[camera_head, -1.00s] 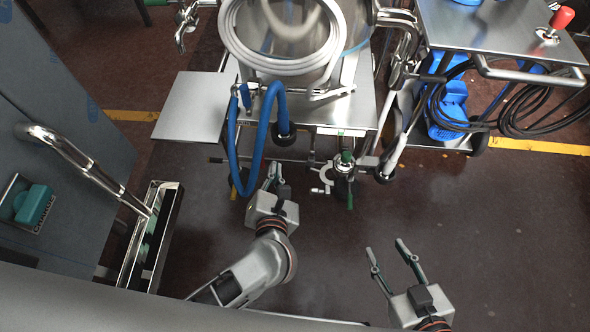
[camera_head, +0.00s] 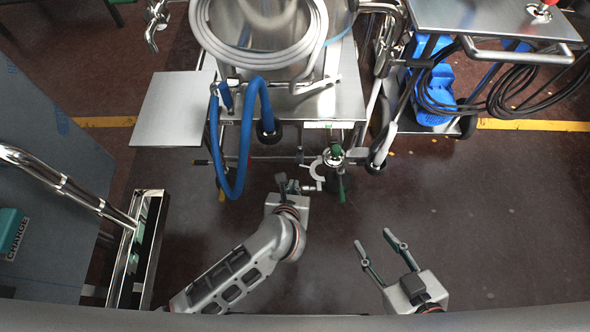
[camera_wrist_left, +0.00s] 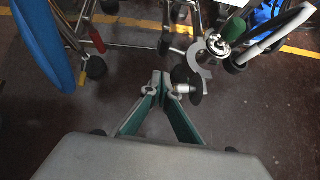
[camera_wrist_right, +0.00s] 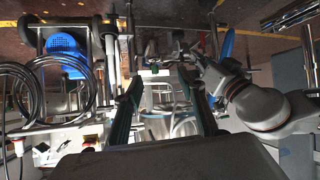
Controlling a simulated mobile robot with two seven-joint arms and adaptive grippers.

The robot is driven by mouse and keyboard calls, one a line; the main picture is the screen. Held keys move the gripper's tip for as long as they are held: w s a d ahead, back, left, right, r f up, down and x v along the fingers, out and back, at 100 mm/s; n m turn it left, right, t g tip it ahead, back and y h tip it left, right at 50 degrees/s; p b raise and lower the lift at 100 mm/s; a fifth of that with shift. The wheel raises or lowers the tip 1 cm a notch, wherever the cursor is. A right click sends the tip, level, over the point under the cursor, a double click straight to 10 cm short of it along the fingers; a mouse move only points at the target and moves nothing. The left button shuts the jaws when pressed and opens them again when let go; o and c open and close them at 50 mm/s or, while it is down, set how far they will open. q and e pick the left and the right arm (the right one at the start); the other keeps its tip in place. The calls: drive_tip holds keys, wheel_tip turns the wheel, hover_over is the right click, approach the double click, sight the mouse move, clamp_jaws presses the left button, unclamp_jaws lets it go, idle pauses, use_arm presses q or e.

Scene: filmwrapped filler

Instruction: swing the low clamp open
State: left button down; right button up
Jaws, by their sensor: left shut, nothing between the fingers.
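The low clamp (camera_head: 316,171) is a pale grey curved ring piece beside the green-topped valve fitting (camera_head: 336,153), under the tank's cart. In the left wrist view the clamp (camera_wrist_left: 201,66) shows a C-shaped arm with a gap, and a small bolt or nut (camera_wrist_left: 185,89) at its lower end. Whether its halves are fastened is unclear. My left gripper (camera_head: 288,184) is shut and empty, just left of the clamp. In its wrist view its fingertips (camera_wrist_left: 161,84) are close beside the bolt; contact cannot be told. My right gripper (camera_head: 373,237) is open and empty, lower right.
A blue hose (camera_head: 244,150) hangs left of the clamp. The steel cart (camera_head: 310,104) carries the tank above. A second cart (camera_head: 490,22) with coiled black cables stands at right. A steel-railed cabinet (camera_head: 45,180) is at left. The floor at lower right is clear.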

sight(296, 169)
use_arm(q)
drive_tip(key=w, duration=0.4)
drive_tip(key=shift+d+f, duration=0.25)
drive_tip(key=shift+w, duration=0.25)
drive_tip(key=shift+w+a+f+b, duration=0.1)
drive_tip(key=shift+b, duration=0.25)
drive_tip(key=shift+w+a+b, duration=0.3)
drive_tip(key=shift+w+a, duration=0.15)
drive_tip(key=shift+w, duration=0.25)
use_arm(e)
drive_tip(key=shift+w+a+r+m+t, duration=0.3)
drive_tip(key=shift+w+a+r, duration=0.2)
drive_tip(key=shift+a+r, duration=0.3)
drive_tip(key=shift+f, duration=0.15)
